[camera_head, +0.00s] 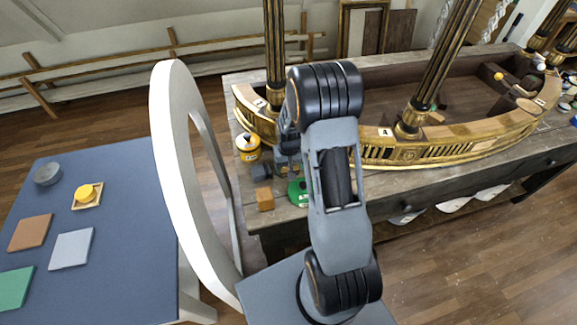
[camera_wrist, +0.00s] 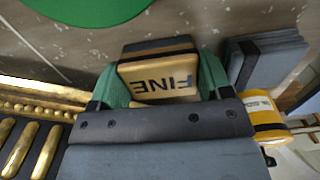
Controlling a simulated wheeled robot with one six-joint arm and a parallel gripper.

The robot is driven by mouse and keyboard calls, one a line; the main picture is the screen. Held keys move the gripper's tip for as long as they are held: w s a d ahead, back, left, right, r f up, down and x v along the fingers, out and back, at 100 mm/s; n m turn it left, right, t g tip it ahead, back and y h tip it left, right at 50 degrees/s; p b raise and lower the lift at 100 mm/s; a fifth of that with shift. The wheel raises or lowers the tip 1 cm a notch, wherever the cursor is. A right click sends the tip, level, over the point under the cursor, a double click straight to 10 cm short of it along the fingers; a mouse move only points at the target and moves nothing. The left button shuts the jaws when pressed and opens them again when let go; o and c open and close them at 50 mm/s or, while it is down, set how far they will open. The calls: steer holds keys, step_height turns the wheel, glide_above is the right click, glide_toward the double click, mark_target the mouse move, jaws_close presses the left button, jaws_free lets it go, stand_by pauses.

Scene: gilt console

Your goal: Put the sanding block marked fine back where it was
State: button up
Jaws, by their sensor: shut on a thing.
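The sanding block (camera_wrist: 158,76) marked FINE shows in the wrist view, tan with a dark layer along its far side. The lettering appears upside down. My gripper (camera_wrist: 160,88) is shut on it, with a green finger on each side. The block is over or on the grey worn bench top; I cannot tell whether it touches. In the head view my arm hides the block, and my gripper's lower end is near the bench's left end, beside the gilt console (camera_head: 405,153).
A yellow tin (camera_head: 248,147) and dark grey blocks (camera_head: 260,172) stand close by on the bench (camera_head: 336,206). A green round thing (camera_head: 297,192) and an orange-brown block (camera_head: 265,199) are near the front edge. A white ring-shaped frame (camera_head: 172,160) stands left, beside a blue table (camera_head: 130,165).

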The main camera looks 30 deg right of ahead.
steer(key=shift+f, duration=0.1)
steer(key=o, duration=0.8)
step_height(320, 180, up, 11)
steer(key=b, duration=0.2)
steer(key=s+a+r+t, duration=0.1)
steer(key=s+a+r, duration=0.2)
steer(key=s, duration=0.2)
steer(key=s+a+r+n+t, duration=0.1)
steer(key=s+a+r+t, duration=0.1)
steer(key=s+a+r, duration=0.1)
steer(key=s+a+r+n+t, duration=0.1)
steer(key=s+a+r, duration=0.2)
steer(key=s+r, duration=0.2)
steer(key=shift+s+a+r+t, duration=0.15)
steer(key=shift+s, duration=0.65)
steer(key=shift+s+a+r+t, duration=0.1)
steer(key=shift+s+a+t, duration=0.05)
steer(key=shift+s, duration=0.6)
